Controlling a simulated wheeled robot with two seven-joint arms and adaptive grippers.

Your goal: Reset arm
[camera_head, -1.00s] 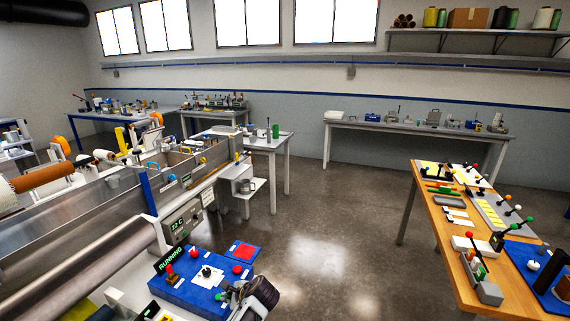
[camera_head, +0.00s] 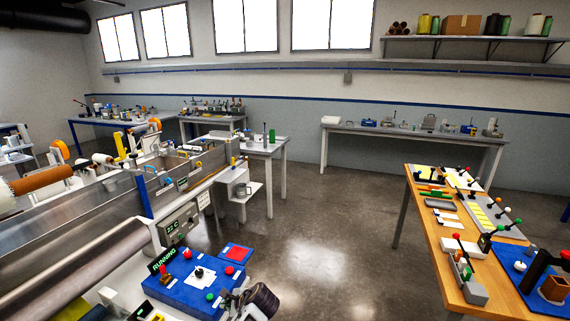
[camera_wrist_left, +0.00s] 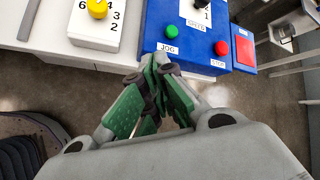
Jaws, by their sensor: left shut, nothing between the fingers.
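My left gripper (camera_head: 229,299) is at the bottom of the head view, beside the front right corner of the blue control panel (camera_head: 178,291). In the left wrist view its green-padded fingers (camera_wrist_left: 156,66) are shut with nothing between them. Their tips lie in front of the panel's front edge (camera_wrist_left: 185,57), below the green JOG button (camera_wrist_left: 172,32) in the picture. The tips seem apart from the buttons, but the exact gap cannot be told. My right gripper is not in view.
A red button sits on a blue pad (camera_head: 237,252) beside the panel. The long metal bath machine (camera_head: 80,220) fills the left. A wooden table (camera_head: 437,240) with tools stands at right. Open floor (camera_head: 320,220) lies between. A white box with a yellow knob (camera_wrist_left: 97,9) is left of the panel.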

